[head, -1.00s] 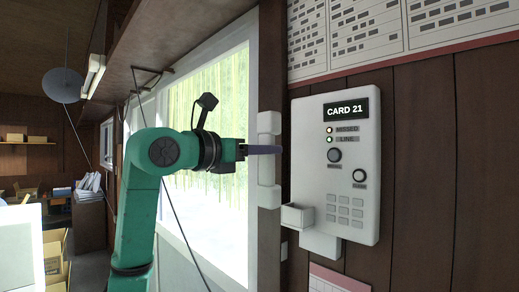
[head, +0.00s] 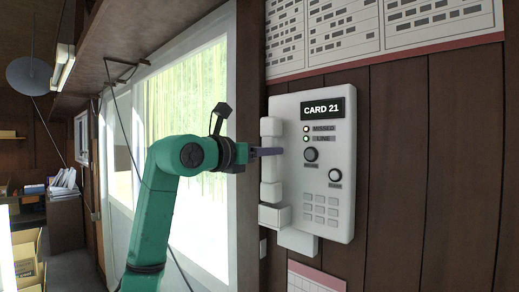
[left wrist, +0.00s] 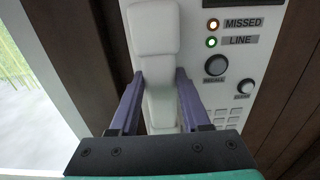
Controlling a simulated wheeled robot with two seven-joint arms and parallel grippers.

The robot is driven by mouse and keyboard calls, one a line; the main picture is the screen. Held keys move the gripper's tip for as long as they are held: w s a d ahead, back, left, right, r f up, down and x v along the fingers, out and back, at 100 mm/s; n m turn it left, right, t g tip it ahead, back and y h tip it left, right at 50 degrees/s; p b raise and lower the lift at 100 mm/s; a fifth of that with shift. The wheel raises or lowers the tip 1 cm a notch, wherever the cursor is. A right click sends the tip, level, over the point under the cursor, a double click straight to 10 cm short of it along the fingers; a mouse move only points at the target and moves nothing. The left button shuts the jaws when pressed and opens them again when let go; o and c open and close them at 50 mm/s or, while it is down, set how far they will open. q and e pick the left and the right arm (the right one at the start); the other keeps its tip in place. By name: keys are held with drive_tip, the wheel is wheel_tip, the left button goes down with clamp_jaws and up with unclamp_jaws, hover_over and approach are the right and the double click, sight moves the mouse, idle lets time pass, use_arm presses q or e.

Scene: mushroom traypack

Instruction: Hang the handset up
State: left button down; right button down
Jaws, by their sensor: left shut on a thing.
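The white handset (head: 270,190) is upright along the left edge of the white wall phone (head: 340,200). Its lower end appears right at the top of the small white cradle (head: 274,216) at the phone's lower left; I cannot tell whether they touch. My left gripper (head: 274,152) is shut on the handset's middle grip. In the left wrist view the purple fingers (left wrist: 160,78) stand on both sides of the handset (left wrist: 154,28), whose upper block shows beyond them. The cradle is hidden there. My right gripper is not in view.
The phone's panel has a CARD 21 display (head: 322,109), lit MISSED and LINE lamps, knobs and a keypad (head: 320,208). A bright window (head: 190,110) lies to the left, with a wooden ledge above. Plank wall (head: 430,170) lies right.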

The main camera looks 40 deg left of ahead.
sight(267, 174)
use_arm(q)
drive_tip(key=shift+w+r+p, duration=0.1)
drive_tip(key=shift+w+p, duration=0.2)
drive_tip(key=shift+w, duration=0.6)
wheel_tip(267, 174, down, 2)
drive_tip(key=shift+w+f+b, duration=0.15)
drive_tip(key=shift+f+b, duration=0.05)
drive_tip(key=shift+b, duration=0.85)
drive_tip(key=shift+f+b, duration=1.3)
drive_tip(key=shift+f, duration=0.35)
drive_tip(key=shift+c, duration=1.4)
unclamp_jaws()
